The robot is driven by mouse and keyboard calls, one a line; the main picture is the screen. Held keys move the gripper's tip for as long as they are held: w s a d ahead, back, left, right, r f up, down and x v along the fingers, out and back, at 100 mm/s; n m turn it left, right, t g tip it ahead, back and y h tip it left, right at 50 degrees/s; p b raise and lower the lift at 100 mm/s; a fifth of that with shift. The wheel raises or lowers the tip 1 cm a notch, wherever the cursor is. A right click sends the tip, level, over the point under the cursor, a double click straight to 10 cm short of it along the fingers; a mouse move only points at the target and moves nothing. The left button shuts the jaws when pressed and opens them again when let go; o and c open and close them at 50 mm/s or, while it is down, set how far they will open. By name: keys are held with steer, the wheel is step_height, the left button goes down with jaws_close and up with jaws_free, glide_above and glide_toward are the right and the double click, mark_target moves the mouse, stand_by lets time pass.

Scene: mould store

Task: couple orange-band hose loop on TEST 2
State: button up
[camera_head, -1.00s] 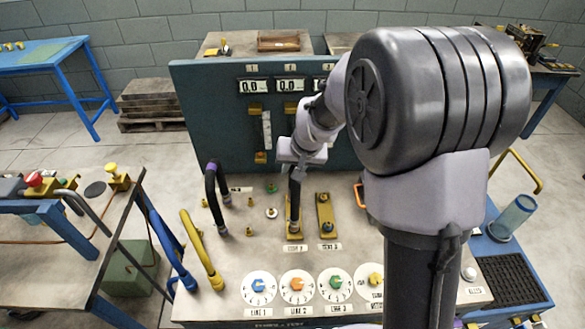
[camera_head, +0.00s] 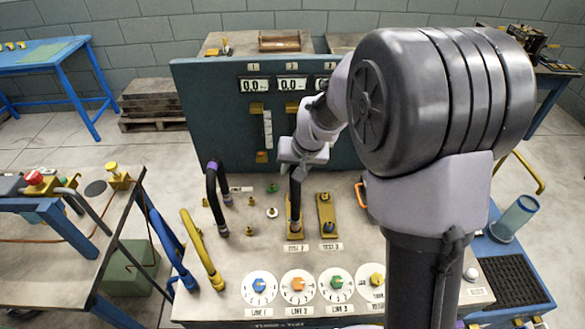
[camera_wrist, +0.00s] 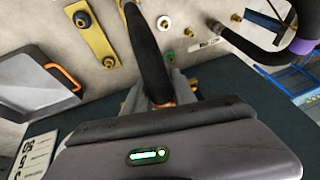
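The black hose loop with the orange band (camera_wrist: 148,55) is between my gripper's fingers in the wrist view, with a bit of orange showing at the grip. In the head view the hose (camera_head: 295,200) stands over the left yellow plate (camera_head: 290,233), labelled TEST 2 (camera_head: 296,248). Its lower end is at or just above the plate; I cannot tell whether it is seated. My gripper (camera_head: 297,172) is above it, shut on the hose; its fingers also show in the wrist view (camera_wrist: 161,90). My gripper hides the other end of the loop.
A purple-banded hose loop (camera_head: 212,185) stands to the left. The TEST 3 plate (camera_head: 326,212) is just right of TEST 2. Small fittings (camera_head: 272,213) dot the bench between. The upright gauge panel (camera_head: 210,110) rises behind; dials (camera_head: 297,287) line the front.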

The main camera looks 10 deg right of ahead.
steer(key=shift+o, duration=1.1)
steer(key=shift+d, duration=0.1)
steer(key=p+v, duration=0.4)
steer(key=v, duration=1.3)
steer(key=shift+r+p, duration=0.25)
steer(key=shift+p, duration=0.1)
steer(key=shift+s, duration=0.15)
steer(key=s+a+f+b, duration=0.2)
steer(key=s+b, duration=0.1)
steer(key=s, duration=0.4)
steer(key=s+a+f+m+b, duration=0.1)
steer(key=s+f+b, duration=0.1)
steer(key=s, duration=0.5)
steer(key=s+a+f+t+b, duration=0.1)
steer(key=s+b, duration=0.3)
steer(key=s, duration=0.4)
steer(key=shift+a+f+m+y, duration=0.4)
steer(key=shift+a+f, duration=0.3)
steer(key=shift+a, duration=0.15)
